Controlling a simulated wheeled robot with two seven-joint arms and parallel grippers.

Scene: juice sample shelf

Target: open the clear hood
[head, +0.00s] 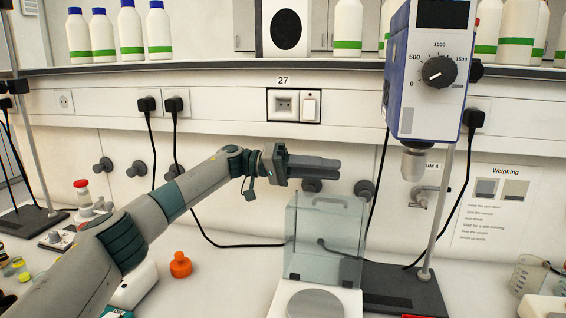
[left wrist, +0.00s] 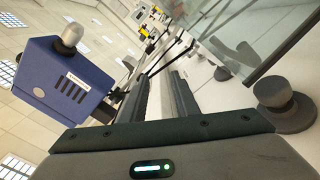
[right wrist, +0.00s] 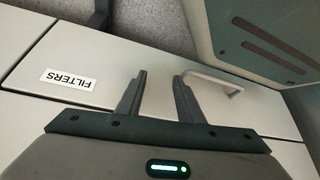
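The clear hood (head: 325,240) stands upright at the back of the white balance, with its lower edge behind the round pan (head: 314,303). The pan shows uncovered in front of it. A clear handle (head: 330,203) is on the hood's top edge. My left gripper (head: 338,168) is above and behind the hood, near the wall, pointing right and apart from the handle. In the left wrist view its fingers (left wrist: 160,75) are parallel with a narrow empty gap, and the hood's pane (left wrist: 240,40) is at the upper right. My right gripper (right wrist: 160,73) is open and empty over drawer fronts.
A blue stirrer (head: 430,75) on a stand rises right of the hood, over a dark base plate (head: 400,290). Wall knobs and black cables are behind. An orange weight-like object (head: 180,265) sits left of the balance. Bottles line the shelf above. A drawer handle (right wrist: 215,82) is near the right fingers.

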